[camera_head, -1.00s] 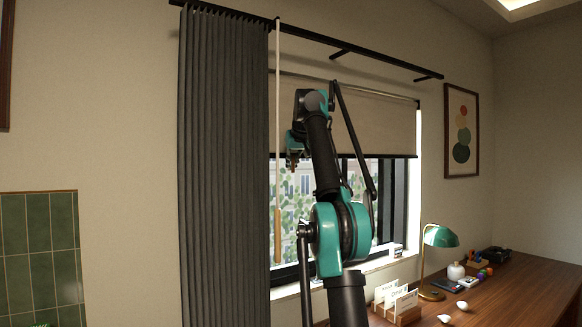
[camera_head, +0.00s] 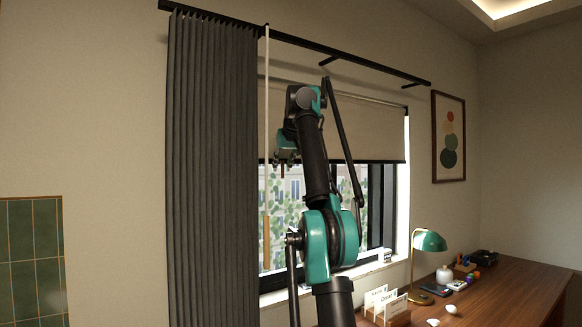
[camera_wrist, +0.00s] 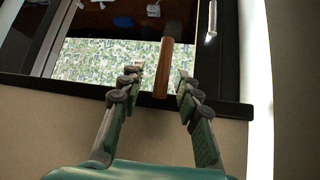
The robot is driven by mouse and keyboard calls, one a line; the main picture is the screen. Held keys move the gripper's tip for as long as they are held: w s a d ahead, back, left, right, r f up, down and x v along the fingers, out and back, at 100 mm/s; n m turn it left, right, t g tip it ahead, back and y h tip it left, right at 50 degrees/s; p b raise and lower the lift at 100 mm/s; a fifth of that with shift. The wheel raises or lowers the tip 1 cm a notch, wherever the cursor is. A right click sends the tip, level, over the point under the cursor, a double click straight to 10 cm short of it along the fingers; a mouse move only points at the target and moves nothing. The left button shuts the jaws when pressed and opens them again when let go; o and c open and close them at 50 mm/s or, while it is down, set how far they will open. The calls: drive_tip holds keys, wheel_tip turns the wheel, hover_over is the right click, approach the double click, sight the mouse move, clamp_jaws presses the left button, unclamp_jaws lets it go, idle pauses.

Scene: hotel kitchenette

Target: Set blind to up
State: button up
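The blind (camera_head: 370,135) is a beige roller sheet, partly lowered over the upper part of the window. Its dark bottom bar (camera_wrist: 60,88) crosses the wrist view. A wooden pull handle (camera_wrist: 163,66) shows between the fingertips of my gripper (camera_wrist: 161,76) in the wrist view. The fingers are spread, with a visible gap on each side of the handle. In the head view my gripper (camera_head: 287,160) points down near the blind's lower left edge, and its fingers are small and partly merged with the background there.
A grey curtain (camera_head: 212,170) hangs left of the window, with a pale wand (camera_head: 267,120) beside it. A desk (camera_head: 510,292) at the lower right holds a green lamp (camera_head: 429,241), card holders and small items. A framed picture (camera_head: 449,137) hangs on the right.

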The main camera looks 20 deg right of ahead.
drive_tip(key=s, duration=1.1)
drive_tip(key=shift+s+d, duration=0.3)
drive_tip(key=shift+s, duration=0.1)
